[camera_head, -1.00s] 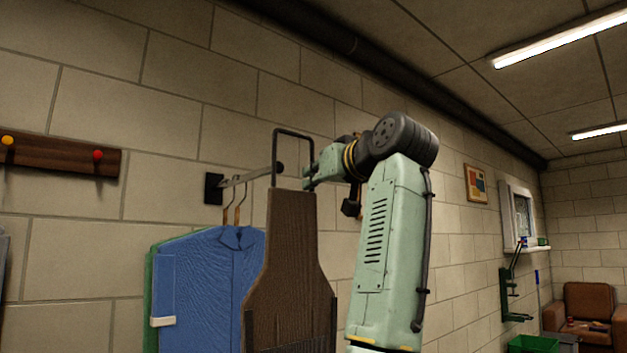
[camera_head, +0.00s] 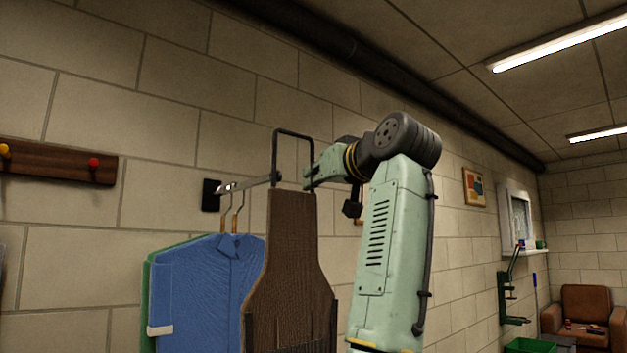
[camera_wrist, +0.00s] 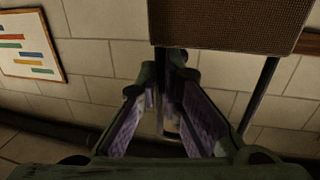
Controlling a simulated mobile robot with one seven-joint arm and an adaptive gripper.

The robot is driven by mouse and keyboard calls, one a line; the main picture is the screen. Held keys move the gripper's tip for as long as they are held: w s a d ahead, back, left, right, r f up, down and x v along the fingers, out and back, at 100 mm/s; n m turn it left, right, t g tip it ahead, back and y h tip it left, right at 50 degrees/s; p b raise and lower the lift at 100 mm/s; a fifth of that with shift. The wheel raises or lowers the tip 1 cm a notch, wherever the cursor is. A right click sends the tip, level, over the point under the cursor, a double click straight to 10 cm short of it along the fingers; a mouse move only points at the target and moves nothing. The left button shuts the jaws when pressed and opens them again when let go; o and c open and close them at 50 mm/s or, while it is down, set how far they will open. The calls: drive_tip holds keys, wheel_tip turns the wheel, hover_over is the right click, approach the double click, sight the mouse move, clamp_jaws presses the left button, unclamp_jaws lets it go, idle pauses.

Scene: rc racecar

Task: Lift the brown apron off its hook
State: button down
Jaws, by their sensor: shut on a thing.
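The brown apron (camera_head: 290,255) hangs upright in the head view, with a stiff dark neck loop (camera_head: 293,133) above its bib. My gripper (camera_head: 308,178) is at the right side of that loop, just above the bib. In the wrist view my gripper (camera_wrist: 168,108) has its purple-padded fingers around one dark strap of the loop, and the apron's brown cloth (camera_wrist: 225,22) fills the top. The metal hook rail (camera_head: 247,183) ends in a dark knob beside the loop's left side, well below the loop's top. I cannot tell whether the rail still passes through the loop.
A blue shirt (camera_head: 205,290) and a green garment (camera_head: 148,300) hang from the rail, close left of the apron. A wooden peg board (camera_head: 58,160) is on the wall at far left. A small shelf (camera_head: 535,251) and green stand (camera_head: 507,295) are at right.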

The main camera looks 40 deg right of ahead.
drive_tip(key=s, duration=0.8)
drive_tip(key=shift+s+b, duration=0.15)
drive_tip(key=shift+b, duration=0.25)
idle(0.8)
